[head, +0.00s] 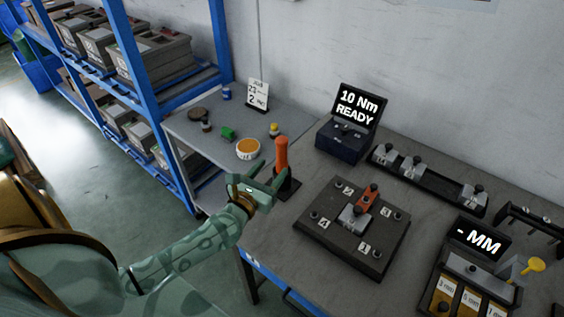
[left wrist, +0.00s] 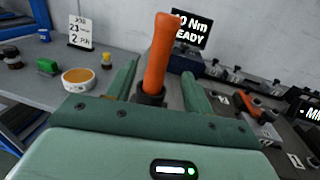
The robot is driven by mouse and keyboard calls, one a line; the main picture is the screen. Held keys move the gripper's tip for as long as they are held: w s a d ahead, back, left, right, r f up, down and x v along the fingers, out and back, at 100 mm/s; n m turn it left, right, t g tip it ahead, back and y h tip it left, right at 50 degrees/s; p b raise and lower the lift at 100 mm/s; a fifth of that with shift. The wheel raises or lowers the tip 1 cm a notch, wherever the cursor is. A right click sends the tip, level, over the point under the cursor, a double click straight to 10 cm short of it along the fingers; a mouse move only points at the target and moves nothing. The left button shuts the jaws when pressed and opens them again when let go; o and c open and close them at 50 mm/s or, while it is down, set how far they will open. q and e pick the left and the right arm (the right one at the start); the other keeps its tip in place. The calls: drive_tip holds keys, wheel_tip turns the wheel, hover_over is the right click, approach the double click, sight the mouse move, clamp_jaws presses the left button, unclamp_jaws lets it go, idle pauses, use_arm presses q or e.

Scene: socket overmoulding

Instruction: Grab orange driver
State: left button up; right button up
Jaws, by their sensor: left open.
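The orange driver (head: 282,155) stands upright in a dark holder (head: 287,188) near the left edge of the workbench. My left gripper (head: 266,178) is open at the driver, with its fingers pointing toward it. In the left wrist view the orange driver (left wrist: 158,55) rises between the two spread fingers of the left gripper (left wrist: 160,88), with the black holder (left wrist: 150,98) at its base. I cannot tell whether a finger touches the driver. My right gripper is not in view.
A dark plate (head: 330,235) with numbered posts and a red-orange part lies right of the driver. A torque display (head: 358,105) reads "10 Nm READY". A white and orange bowl (head: 248,149) stands on the side table. A measuring station (head: 480,240) is at the right.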

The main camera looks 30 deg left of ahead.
sight(279, 158)
use_arm(q)
drive_tip(key=w, duration=0.7)
drive_tip(key=shift+a, duration=0.3)
drive_tip(key=shift+r, duration=0.15)
clamp_jaws()
